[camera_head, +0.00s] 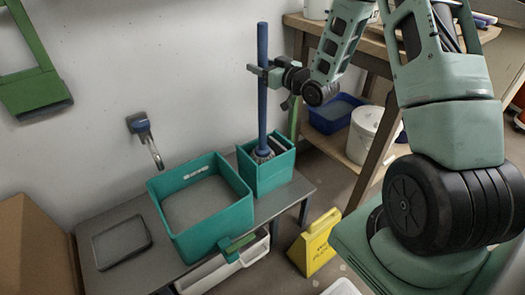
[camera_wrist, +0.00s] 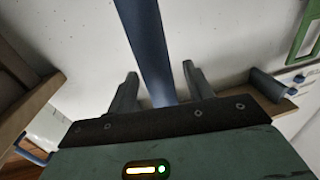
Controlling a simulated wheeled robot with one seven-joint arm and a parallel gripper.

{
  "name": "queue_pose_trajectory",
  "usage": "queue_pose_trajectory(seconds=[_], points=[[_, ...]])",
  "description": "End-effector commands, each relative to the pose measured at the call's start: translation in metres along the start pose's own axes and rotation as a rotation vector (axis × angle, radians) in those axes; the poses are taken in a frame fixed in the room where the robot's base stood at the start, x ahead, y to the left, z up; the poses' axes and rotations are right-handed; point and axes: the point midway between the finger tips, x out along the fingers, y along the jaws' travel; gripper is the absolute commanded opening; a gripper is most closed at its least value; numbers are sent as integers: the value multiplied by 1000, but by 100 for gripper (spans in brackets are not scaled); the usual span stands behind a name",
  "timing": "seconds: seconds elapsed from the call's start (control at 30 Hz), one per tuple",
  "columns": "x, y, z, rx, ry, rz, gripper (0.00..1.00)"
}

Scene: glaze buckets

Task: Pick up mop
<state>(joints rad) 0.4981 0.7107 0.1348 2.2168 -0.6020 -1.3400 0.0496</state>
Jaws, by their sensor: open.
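The mop (camera_head: 262,95) has a long blue handle. It stands upright with its grey head down in a tall teal bucket (camera_head: 268,178) on a low grey bench, against the white wall. My gripper (camera_head: 257,73) is at the upper part of the handle, coming from the right. In the wrist view, the mop handle (camera_wrist: 148,45) runs down between the two fingers of my gripper (camera_wrist: 162,85), with a gap on each side. My gripper is open and holds nothing. The mop head is mostly hidden inside the bucket.
A wide teal basin (camera_head: 160,205) stands beside the tall bucket on the bench (camera_head: 105,216). A yellow floor sign (camera_head: 314,243) stands on the floor at right. A wooden shelf (camera_head: 375,184) with a blue tub (camera_head: 333,124) and a white bucket (camera_head: 363,150) is behind my arm.

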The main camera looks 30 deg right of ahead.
Motion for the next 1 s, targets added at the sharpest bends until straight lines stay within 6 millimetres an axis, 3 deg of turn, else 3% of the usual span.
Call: queue_pose_trajectory(seconds=[0.17,0.37,0.77,1.0], points=[[0,0,0,0,0,0,52],[0,0,0,0,1,0,0],[0,0,-4,-1,4,0,0],[0,0,-27,-2,6,0,0]])
